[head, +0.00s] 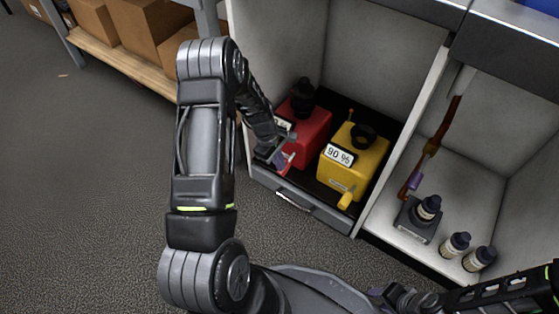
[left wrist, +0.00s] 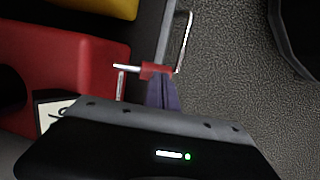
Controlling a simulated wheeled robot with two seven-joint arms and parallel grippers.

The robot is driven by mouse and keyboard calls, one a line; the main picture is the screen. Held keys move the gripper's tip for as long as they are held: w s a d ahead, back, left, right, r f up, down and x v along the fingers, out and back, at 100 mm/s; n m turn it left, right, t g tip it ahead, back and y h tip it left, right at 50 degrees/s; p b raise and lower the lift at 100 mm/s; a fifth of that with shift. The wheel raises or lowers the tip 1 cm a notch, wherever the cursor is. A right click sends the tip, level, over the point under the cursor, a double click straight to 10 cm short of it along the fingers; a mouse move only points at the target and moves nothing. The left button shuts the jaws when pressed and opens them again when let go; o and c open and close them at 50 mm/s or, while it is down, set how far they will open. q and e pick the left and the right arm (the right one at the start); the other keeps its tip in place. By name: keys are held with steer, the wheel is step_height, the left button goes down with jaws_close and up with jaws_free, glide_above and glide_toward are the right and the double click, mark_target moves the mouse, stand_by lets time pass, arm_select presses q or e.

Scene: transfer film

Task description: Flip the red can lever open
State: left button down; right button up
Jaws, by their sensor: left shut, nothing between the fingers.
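The red can (head: 310,128) stands in the left cabinet bay, with a black cap on top. In the left wrist view the red can (left wrist: 85,65) fills the left side. Its red spout with a thin metal lever (left wrist: 152,70) sticks out toward the front edge. My left gripper (head: 283,160) is at the can's front. In the left wrist view its purple fingers (left wrist: 162,90) are together and empty, with the tips at the red spout; whether they touch it I cannot tell. My right gripper (head: 378,294) is low at the right, partly visible, its jaws unclear.
A yellow can (head: 362,153) labelled 90 % stands right beside the red can. Both sit on a black tray with a front handle (head: 293,201). The right bay holds small bottles (head: 456,244) and a grey block (head: 417,220). The floor at left is clear.

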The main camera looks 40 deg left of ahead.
mark_target(280, 172)
arm_select(q)
steer(key=shift+s+f, duration=0.1)
steer(key=shift+f, duration=0.35)
steer(key=shift+s+a+f+t+b, duration=0.1)
steer(key=shift+s+f+t+b, duration=0.1)
steer(key=shift+f+t+b, duration=0.4)
steer(key=shift+w+f, duration=0.1)
steer(key=shift+w, duration=0.05)
steer(key=shift+f+b, duration=0.5)
steer(key=shift+b, duration=0.05)
steer(key=shift+a+b+x, duration=0.1)
steer(key=shift+b+x, duration=0.1)
steer(key=shift+x, duration=0.4)
steer(key=shift+a+b+x, duration=0.15)
steer(key=shift+b+x, duration=0.05)
steer(key=shift+x, duration=0.45)
steer(key=shift+d+f, duration=0.1)
